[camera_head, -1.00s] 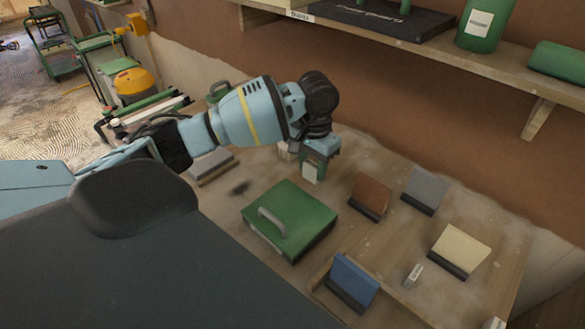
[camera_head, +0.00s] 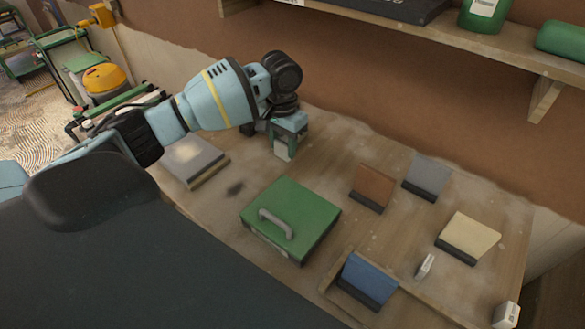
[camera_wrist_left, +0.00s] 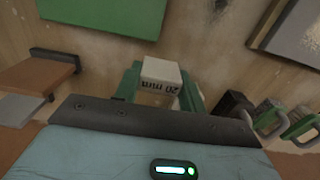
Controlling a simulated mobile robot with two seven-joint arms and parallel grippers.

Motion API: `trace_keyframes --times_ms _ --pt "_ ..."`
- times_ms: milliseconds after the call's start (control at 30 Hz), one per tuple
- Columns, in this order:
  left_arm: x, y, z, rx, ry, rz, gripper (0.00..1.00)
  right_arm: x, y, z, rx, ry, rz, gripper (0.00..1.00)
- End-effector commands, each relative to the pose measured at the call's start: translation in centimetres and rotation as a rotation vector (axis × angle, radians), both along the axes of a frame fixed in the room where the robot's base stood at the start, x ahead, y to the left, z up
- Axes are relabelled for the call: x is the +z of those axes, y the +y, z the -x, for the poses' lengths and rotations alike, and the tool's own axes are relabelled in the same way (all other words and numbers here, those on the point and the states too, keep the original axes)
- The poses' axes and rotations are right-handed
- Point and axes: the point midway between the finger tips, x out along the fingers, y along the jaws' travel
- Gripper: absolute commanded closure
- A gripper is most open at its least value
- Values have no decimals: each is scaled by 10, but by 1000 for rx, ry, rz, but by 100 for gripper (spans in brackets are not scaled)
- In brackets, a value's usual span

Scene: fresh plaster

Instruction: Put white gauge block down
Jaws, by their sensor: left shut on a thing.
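The white gauge block (camera_head: 283,150) is between the fingers of my left gripper (camera_head: 287,142), at the back of the wooden table near the wall. It also shows in the left wrist view (camera_wrist_left: 160,72), with dark "20 mm" lettering on its face. My left gripper is shut on it. I cannot tell whether the block touches the table. My right gripper is not in view.
A green case (camera_head: 305,205) with a grey handle lies in front of the gripper. A grey slab (camera_head: 195,160) is to its left. Brown (camera_head: 373,186), grey (camera_head: 428,174), cream (camera_head: 470,236) and blue (camera_head: 368,278) panels stand to the right. Small white blocks (camera_head: 425,266) (camera_head: 506,314) lie at the front right.

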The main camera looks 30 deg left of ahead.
Motion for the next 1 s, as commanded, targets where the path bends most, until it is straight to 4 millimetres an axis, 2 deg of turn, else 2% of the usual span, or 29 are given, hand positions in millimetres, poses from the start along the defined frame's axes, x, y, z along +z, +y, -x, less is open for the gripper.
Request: trace_keyframes --times_ms 100,233,500,800,1000 --pt "-22 1 1 0 7 -3 82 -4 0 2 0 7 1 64" --pt "-40 0 1 0 6 0 82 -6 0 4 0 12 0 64" --pt "-48 0 1 0 3 0 82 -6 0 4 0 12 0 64" --pt "-90 0 1 0 5 -1 82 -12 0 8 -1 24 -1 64" --pt "-95 0 1 -1 1 0 82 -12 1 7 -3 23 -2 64"
